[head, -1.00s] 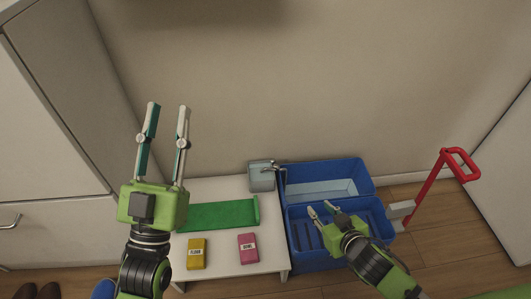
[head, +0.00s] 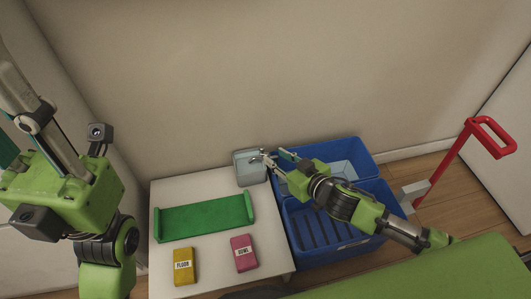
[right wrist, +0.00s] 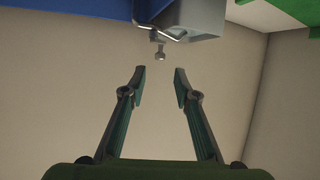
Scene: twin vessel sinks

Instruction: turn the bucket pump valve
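The grey pump box (head: 250,170) stands at the back right corner of the white table, beside the blue buckets. A small metal valve with a round knob (right wrist: 160,54) hangs into the right wrist view below the grey pump box (right wrist: 185,18). My right gripper (head: 272,160) is at the pump in the head view and partly covers its valve. In the right wrist view my right gripper (right wrist: 159,76) is open and empty, its fingertips apart just short of the knob. My left gripper (head: 20,125) is at the far left with its fingers apart; its tips are cut off.
Blue double buckets (head: 340,225) stand right of the white table (head: 215,270). On the table are a green tray (head: 205,217), a yellow pack (head: 185,268) and a pink pack (head: 244,253). A red handle (head: 455,160) rises at the right. The wall is close behind.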

